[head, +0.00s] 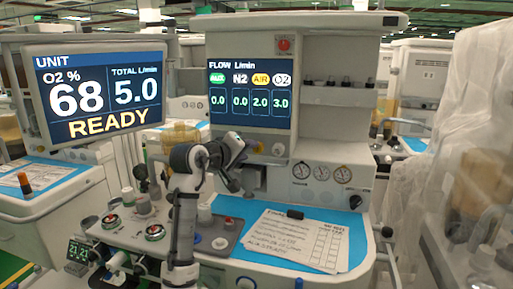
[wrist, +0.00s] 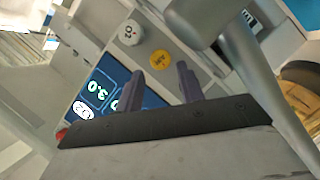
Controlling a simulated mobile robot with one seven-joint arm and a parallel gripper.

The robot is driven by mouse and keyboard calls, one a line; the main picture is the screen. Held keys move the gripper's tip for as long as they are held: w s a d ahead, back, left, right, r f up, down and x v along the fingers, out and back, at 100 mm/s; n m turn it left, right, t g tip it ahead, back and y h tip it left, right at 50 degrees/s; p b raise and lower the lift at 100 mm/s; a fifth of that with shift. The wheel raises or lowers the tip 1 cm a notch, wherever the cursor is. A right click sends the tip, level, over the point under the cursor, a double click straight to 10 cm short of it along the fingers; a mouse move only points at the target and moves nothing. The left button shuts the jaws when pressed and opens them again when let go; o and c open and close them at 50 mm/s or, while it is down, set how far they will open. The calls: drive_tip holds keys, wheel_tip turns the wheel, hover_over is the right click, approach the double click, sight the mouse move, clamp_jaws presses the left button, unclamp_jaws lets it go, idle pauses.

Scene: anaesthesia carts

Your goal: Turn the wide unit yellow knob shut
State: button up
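The yellow knob (wrist: 160,60) shows in the wrist view, just beyond my fingertips and apart from them. In the head view the yellow knob (head: 259,147) is partly hidden by my arm, below the flow screen (head: 249,94). The white O2 knob (wrist: 130,33) is beside it, and it also shows in the head view (head: 278,149). My gripper (wrist: 161,76) is open and empty, its two dark fingers spread towards the yellow knob. The flow screen reads AIR 2.0 and O2 3.0.
The unit screen (head: 98,92) at left reads O2 68, total 5.0, READY. A paper checklist (head: 298,238) lies on the blue worktop. Gauges (head: 321,172) sit right of the knobs. A grey pipe (wrist: 262,80) crosses the wrist view at right, close to my gripper.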

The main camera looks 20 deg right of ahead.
sight(257, 149)
drive_tip(key=x, duration=0.6)
drive_tip(key=shift+w+d+f+p, duration=0.1)
drive_tip(key=shift+w+d+p, duration=0.1)
drive_tip(key=shift+p, duration=0.2)
drive_tip(key=c, duration=0.7)
